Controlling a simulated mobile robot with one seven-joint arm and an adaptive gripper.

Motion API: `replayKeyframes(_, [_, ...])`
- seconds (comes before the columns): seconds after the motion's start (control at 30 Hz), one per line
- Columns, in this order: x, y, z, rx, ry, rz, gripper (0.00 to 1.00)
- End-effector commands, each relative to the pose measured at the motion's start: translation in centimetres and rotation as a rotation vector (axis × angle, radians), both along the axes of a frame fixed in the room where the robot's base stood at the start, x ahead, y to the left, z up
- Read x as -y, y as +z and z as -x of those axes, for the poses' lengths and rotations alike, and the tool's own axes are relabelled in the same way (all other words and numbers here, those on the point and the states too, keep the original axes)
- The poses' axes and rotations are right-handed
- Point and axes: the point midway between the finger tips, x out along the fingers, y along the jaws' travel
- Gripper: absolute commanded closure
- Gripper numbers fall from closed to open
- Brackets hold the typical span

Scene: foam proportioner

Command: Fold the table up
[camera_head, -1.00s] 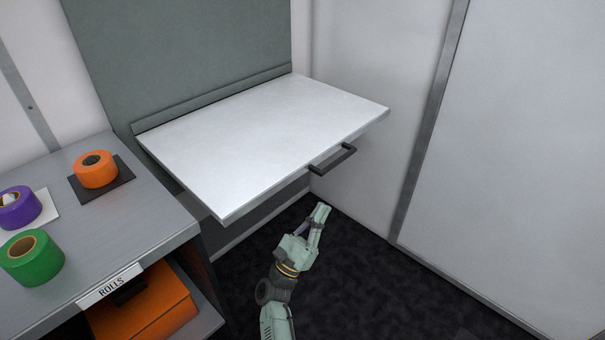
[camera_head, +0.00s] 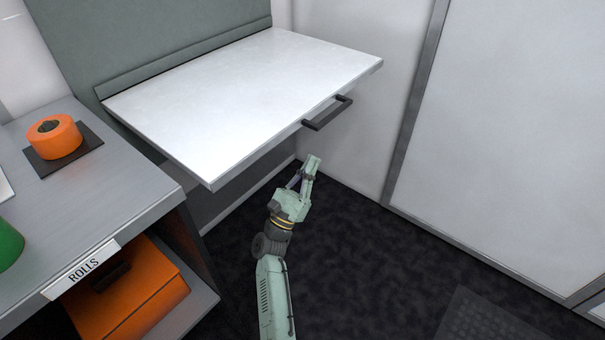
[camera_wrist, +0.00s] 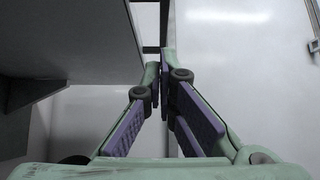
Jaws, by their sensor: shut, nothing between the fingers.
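The white fold-down table (camera_head: 240,95) stands out level from the grey-green wall panel. A dark bar handle (camera_head: 328,113) is on its front edge, near the right end. My gripper (camera_head: 313,161) is shut and empty, below and in front of the handle, apart from it in the head view. In the wrist view my gripper (camera_wrist: 158,68) shows its fingertips together, pointing up past the table's underside (camera_wrist: 65,40). A part of the dark handle (camera_wrist: 150,49) shows just beyond the fingertips.
A grey shelf unit (camera_head: 95,190) labelled ROLLS stands at the left, with an orange roll (camera_head: 54,137) on a dark pad and an orange box (camera_head: 130,295) below. White wall panels (camera_head: 520,130) close off the right. The dark floor around my arm is mostly clear.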

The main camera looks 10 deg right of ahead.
Motion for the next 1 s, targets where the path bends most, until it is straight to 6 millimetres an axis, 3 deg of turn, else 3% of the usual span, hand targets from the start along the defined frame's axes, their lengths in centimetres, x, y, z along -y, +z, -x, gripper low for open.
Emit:
replayKeyframes(0.03, [0.7,1.4,-0.5,0.001,-0.003,-0.001,1.00])
replayKeyframes(0.17, [2.2,3.1,-1.6,0.001,-0.003,-0.001,1.00])
replayKeyframes(0.4, [1.9,6.0,-1.5,0.000,0.001,0.000,1.00])
replayKeyframes(1.0, [1.9,6.8,-1.7,-0.006,0.000,0.004,1.00])
